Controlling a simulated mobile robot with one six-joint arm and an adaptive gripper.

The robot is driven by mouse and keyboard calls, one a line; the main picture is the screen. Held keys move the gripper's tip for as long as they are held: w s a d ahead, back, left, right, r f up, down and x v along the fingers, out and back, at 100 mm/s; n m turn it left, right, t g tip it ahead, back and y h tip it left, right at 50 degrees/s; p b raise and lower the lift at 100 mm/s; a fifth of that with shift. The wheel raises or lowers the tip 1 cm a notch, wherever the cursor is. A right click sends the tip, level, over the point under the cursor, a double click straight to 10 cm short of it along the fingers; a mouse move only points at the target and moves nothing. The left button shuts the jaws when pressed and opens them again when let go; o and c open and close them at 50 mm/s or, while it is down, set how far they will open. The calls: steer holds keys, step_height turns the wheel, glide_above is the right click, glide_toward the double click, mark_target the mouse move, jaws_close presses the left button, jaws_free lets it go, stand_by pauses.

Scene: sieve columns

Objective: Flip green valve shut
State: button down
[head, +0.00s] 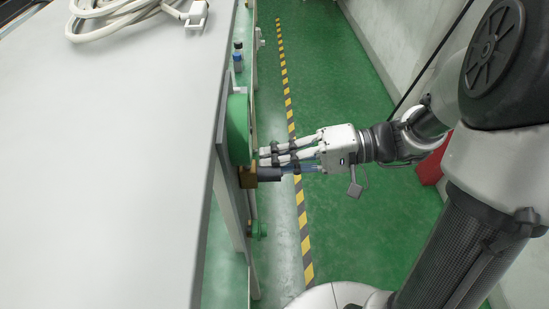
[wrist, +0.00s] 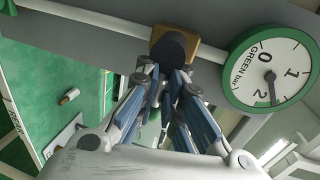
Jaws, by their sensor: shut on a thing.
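The green-rimmed gauge marked "GREEN bar" (wrist: 271,68) is at the right of the wrist view. Its needle points between 1 and 2, closer to 2. In the head view the gauge (head: 238,128) is seen edge-on at the bench side. Beside it is the valve, with a brass body (head: 247,178) and a dark handle (head: 268,174); in the wrist view the dark handle (wrist: 176,46) lies before the brass body. My gripper (head: 264,157) reaches in from the right, its fingers closed at the handle. The wrist view shows the fingers (wrist: 170,78) around it; the exact contact is partly hidden.
A pale bench top (head: 100,150) fills the left, with a coiled cable (head: 125,12) at the back. A small green fitting (head: 258,230) sits nearer. Green floor with a striped line (head: 289,105) lies open between bench and wall.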

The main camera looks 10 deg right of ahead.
steer(key=c, duration=1.7)
jaws_free()
steer(key=v, duration=1.2)
steer(key=shift+d+r, duration=0.1)
